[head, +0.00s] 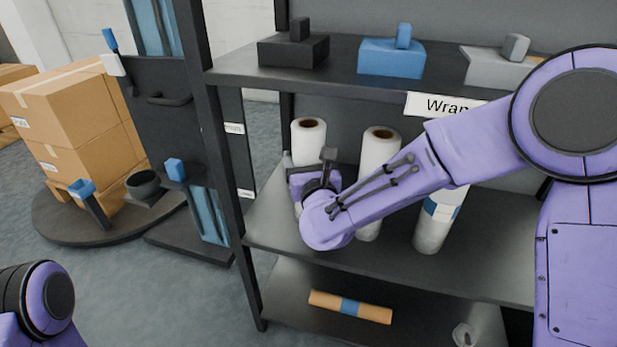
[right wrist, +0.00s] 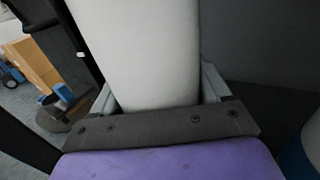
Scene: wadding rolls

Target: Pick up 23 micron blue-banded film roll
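A blue-banded white film roll (head: 433,228) stands on the middle shelf, partly behind my right forearm. In the right wrist view, a roll with blue on it (right wrist: 309,150) shows at the right edge. My right gripper (head: 314,172) is at a different white roll (head: 309,138), the leftmost one. In the right wrist view this plain white roll (right wrist: 150,55) lies between the two fingers, with no band visible. Whether the fingers press on it I cannot tell. Another white roll (head: 379,152) stands between these two. My left gripper is out of view.
The shelf's dark left post (head: 218,150) is close to my right gripper. An orange roll with a blue band (head: 350,307) lies on the lower shelf. Black, blue (head: 391,60) and grey dispensers sit on the upper shelf. Stacked cartons (head: 75,110) stand at left.

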